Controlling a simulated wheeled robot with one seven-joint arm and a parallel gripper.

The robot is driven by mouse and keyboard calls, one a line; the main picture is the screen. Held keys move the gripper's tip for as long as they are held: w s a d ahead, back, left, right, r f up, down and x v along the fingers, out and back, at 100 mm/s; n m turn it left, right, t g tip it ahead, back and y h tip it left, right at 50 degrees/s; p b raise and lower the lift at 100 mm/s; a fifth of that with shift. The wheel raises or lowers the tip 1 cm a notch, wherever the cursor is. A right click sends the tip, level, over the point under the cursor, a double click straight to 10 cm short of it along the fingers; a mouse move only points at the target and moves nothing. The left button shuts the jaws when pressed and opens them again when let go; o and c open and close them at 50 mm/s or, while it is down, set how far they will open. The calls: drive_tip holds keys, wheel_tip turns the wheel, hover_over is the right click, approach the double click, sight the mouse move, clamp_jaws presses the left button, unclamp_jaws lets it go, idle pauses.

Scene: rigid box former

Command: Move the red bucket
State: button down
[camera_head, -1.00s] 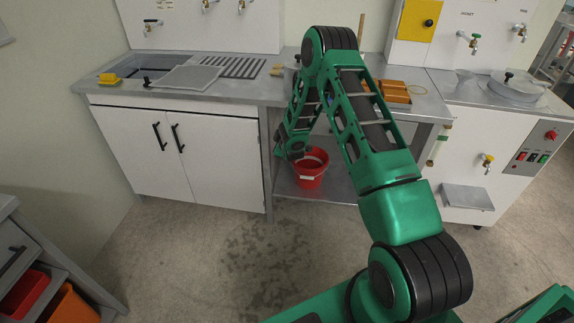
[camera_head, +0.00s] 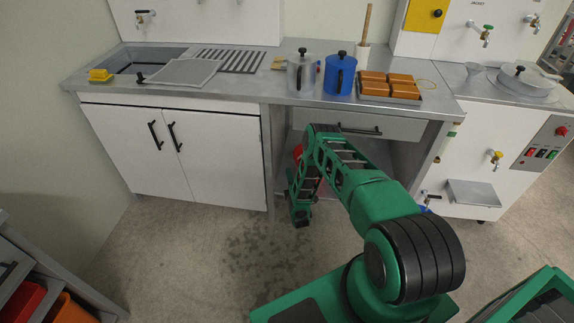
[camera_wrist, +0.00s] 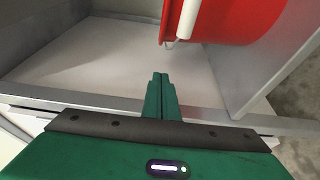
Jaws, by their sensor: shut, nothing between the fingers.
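The red bucket (camera_wrist: 225,20) shows in the upper right of the wrist view, with a white handle grip (camera_wrist: 188,18) on a thin wire at its side. In the head view my arm hides most of the bucket; a small red part (camera_head: 298,152) shows beside the arm, under the counter. My gripper (camera_wrist: 158,80) is shut and empty. In the wrist picture its fingertips lie below and left of the bucket, apart from it and from the handle grip. In the head view my arm hides the fingers.
The bucket's lower shelf (camera_wrist: 105,55) has grey side panels close by. Above it is a drawer (camera_head: 360,128) with a dark handle. The counter holds a metal pot (camera_head: 300,72), a blue pot (camera_head: 340,76) and a tray of orange blocks (camera_head: 390,86). The floor in front is clear.

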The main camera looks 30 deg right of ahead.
drive_tip(key=w+d, duration=0.5)
drive_tip(key=w, duration=0.2)
drive_tip(key=shift+w+d, duration=0.15)
drive_tip(key=shift+d, duration=0.25)
idle(0.3)
drive_tip(key=shift+a, duration=0.1)
